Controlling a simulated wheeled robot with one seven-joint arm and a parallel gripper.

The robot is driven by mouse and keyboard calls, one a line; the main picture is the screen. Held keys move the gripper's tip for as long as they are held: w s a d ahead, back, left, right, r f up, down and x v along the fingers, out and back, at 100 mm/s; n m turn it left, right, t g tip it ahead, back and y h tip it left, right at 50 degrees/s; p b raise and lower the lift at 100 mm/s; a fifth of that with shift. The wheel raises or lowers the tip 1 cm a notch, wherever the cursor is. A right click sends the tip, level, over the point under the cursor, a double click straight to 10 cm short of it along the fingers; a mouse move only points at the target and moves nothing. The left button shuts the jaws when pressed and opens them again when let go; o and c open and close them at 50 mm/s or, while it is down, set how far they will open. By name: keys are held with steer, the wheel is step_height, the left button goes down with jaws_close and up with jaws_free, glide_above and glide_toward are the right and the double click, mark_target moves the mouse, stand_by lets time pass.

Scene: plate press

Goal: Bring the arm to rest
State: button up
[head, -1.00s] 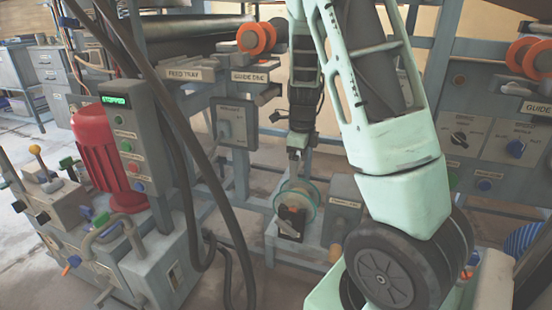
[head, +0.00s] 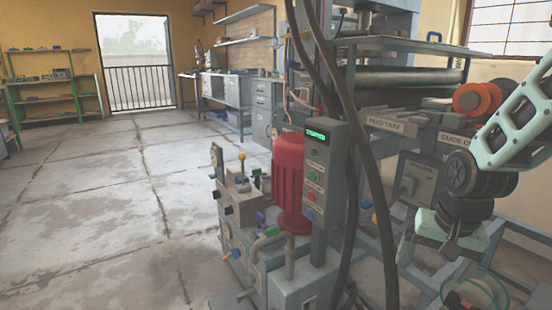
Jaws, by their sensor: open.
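My mint-green arm (head: 508,128) shows at the right edge, bent at a dark round joint (head: 470,178) in front of the press. A lower mint-green part of it (head: 447,238) sits below that joint. The upper link runs out of the picture at the right.
The grey press stands on the right, with a red motor (head: 288,183), a control box with a lit green display (head: 318,137) and hanging dark hoses (head: 372,150). A clear ring-shaped dial (head: 475,293) is at the lower right. Open concrete floor (head: 120,215) fills the left.

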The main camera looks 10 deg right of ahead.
steer(key=s+a+r+n+g, duration=0.1)
steer(key=s+a+n, duration=0.65)
steer(key=a, duration=0.35)
steer(key=s+a+r+n+g, duration=0.1)
steer(key=s+a+r+n, duration=0.1)
steer(key=s+a+n, duration=0.8)
step_height(320, 180, up, 34)
steer(key=w+a+m+p, duration=0.1)
steer(key=w+m+p, duration=0.1)
steer(key=p, duration=3.2)
steer(key=shift+r+m+y+p, duration=0.25)
steer(key=shift+m+y+p, duration=0.1)
steer(key=shift+m, duration=0.3)
steer(key=shift+w+a, duration=0.1)
